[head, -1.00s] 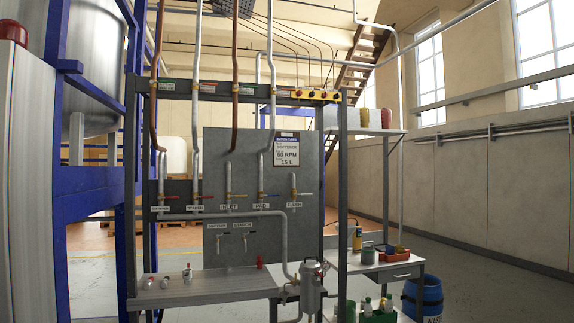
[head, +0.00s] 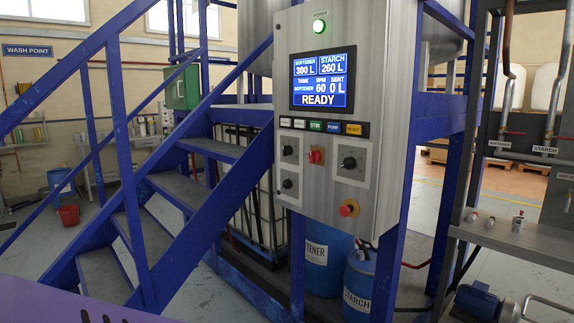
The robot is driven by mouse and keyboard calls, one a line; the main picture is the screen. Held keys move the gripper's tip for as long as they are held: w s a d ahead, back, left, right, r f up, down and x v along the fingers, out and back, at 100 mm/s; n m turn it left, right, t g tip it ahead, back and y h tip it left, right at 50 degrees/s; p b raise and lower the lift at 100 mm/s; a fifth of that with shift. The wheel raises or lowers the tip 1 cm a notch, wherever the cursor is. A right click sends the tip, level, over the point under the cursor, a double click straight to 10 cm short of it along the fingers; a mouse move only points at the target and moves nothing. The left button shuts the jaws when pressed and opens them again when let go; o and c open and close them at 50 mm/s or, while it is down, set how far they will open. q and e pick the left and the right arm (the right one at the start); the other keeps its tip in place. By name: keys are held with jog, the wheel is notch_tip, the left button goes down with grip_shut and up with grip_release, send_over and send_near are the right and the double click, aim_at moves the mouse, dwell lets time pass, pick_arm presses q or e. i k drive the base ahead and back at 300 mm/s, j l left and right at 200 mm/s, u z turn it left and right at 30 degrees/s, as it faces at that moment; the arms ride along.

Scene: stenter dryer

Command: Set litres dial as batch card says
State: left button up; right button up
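The grey control panel (head: 370,95) stands in the middle of the head view. Its lit screen (head: 323,79) reads softener 300 L, starch 260 L, tank softener, RPM 60, sent 0 L, READY. Below are two small black knobs at left, upper (head: 288,150) and lower (head: 287,184), a red selector (head: 315,156) and a larger black knob (head: 349,163). Their labels are too small to read, so I cannot tell which is the litres dial. The batch card is out of view now; earlier it showed 60 RPM and 15 L. Neither gripper is in view.
A row of push buttons (head: 324,127) sits under the screen, and a red emergency button (head: 349,208) low on the panel. Blue stairs (head: 150,190) rise at left. Blue drums (head: 357,285) stand below the panel. A bench (head: 500,240) with pipework is at right.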

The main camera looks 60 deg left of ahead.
aim_at(349, 163)
jog(key=u, duration=1.7)
